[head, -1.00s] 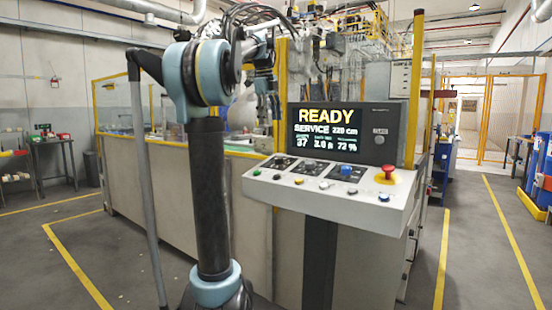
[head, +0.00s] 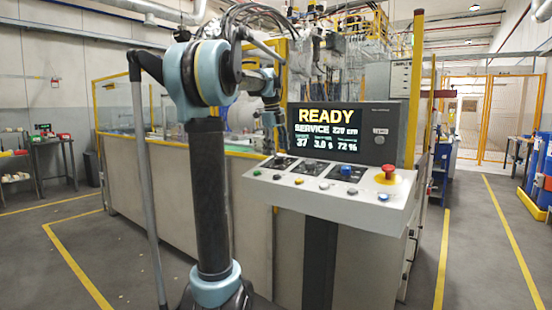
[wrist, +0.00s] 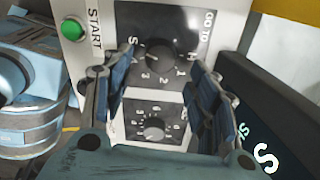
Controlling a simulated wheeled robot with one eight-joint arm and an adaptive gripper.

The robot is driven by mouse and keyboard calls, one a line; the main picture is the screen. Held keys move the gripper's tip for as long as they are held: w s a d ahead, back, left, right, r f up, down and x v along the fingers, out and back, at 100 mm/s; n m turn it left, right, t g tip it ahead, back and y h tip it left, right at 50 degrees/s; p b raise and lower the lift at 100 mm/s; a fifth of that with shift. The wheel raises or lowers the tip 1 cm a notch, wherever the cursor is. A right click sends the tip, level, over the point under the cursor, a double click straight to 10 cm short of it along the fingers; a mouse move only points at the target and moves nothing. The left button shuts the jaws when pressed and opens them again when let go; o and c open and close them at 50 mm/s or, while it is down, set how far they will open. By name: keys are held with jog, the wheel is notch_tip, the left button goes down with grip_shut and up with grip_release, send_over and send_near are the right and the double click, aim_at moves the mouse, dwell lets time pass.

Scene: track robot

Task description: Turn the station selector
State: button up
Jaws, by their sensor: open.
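The station selector (wrist: 160,53) is a dark round knob on a black plate marked "GO TO", with H and numbers around it. In the wrist view it lies between the two blue-grey fingers of my gripper (wrist: 160,68). The fingers are spread apart with a gap on each side of the knob, and I see no contact. Which mark the knob points at is hard to read. In the head view my gripper (head: 281,138) hangs over the left end of the sloped control panel (head: 330,193), left of the screen.
A second, lighter knob (wrist: 153,129) with its own number scale sits close to the selector. A green START button (wrist: 72,29) is beside the plate. The screen (head: 345,130) reads READY. A red mushroom button (head: 389,172) stands at the panel's right.

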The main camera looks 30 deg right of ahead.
aim_at(279, 158)
jog(key=shift+x, duration=2)
